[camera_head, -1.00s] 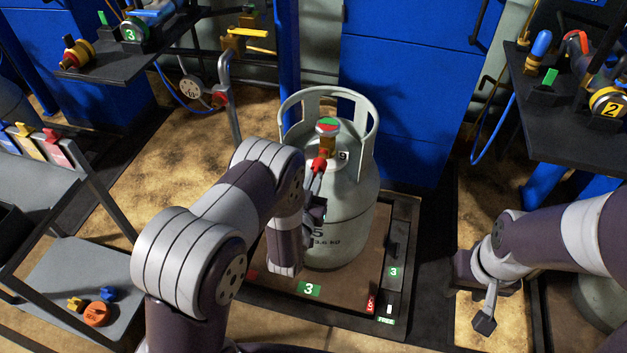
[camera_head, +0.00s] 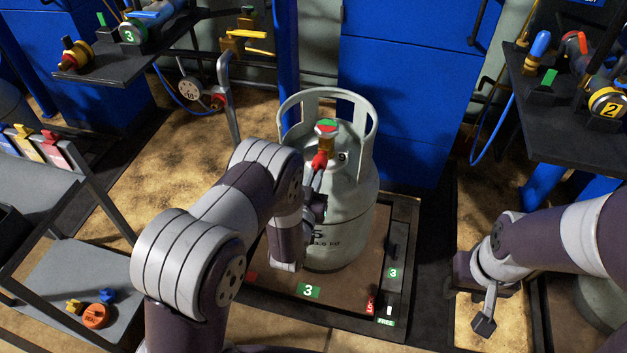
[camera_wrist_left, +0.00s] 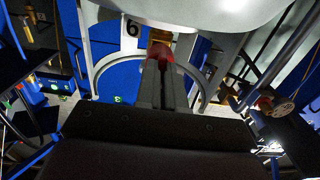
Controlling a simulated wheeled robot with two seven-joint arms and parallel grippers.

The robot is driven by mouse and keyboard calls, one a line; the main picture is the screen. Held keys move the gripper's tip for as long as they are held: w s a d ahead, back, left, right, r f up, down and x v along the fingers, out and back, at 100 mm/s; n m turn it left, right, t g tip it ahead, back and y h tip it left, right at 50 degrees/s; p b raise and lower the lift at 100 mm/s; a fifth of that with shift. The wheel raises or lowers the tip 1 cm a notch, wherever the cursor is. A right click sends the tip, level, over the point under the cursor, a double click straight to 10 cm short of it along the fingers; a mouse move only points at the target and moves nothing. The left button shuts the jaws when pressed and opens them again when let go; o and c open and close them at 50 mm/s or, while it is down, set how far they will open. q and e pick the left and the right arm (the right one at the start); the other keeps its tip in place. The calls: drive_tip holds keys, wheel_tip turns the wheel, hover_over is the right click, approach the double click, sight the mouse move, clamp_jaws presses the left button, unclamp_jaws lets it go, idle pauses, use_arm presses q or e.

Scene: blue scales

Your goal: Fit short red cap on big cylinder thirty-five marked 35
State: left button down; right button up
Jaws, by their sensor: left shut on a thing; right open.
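The big grey cylinder (camera_head: 345,225) stands upright on the low platform marked 3. Its lettering is partly hidden by my left arm; a 5 shows beside the arm. Its brass valve (camera_head: 326,145), with a red-and-green top, stands inside the collar. My left gripper (camera_head: 317,172) is shut on the short red cap (camera_head: 319,159) in front of the valve. In the left wrist view the cap (camera_wrist_left: 158,52) meets the brass valve (camera_wrist_left: 160,36) at the fingertips; I cannot tell how far it is on. My right gripper (camera_head: 486,308) is open and empty, low at the right.
The collar (camera_head: 370,125) rises around the valve. The platform (camera_head: 275,290) carries green 3 labels. A grey cart (camera_head: 70,280) at left holds an orange disc (camera_head: 96,316) and small blue and yellow pieces. Dark shelves with fittings (camera_head: 130,60) (camera_head: 580,130) stand at both sides.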

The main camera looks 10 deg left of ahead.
use_arm(q)
drive_tip(key=shift+w, duration=0.75)
drive_tip(key=shift+m, duration=1.7)
drive_tip(key=shift+m+p, duration=0.35)
drive_tip(key=shift+m, duration=1.35)
drive_tip(key=shift+m, duration=0.9)
drive_tip(key=shift+w+m, duration=0.1)
drive_tip(key=shift+m, duration=0.8)
drive_tip(key=shift+m+p, duration=0.45)
drive_tip(key=shift+m, duration=1.25)
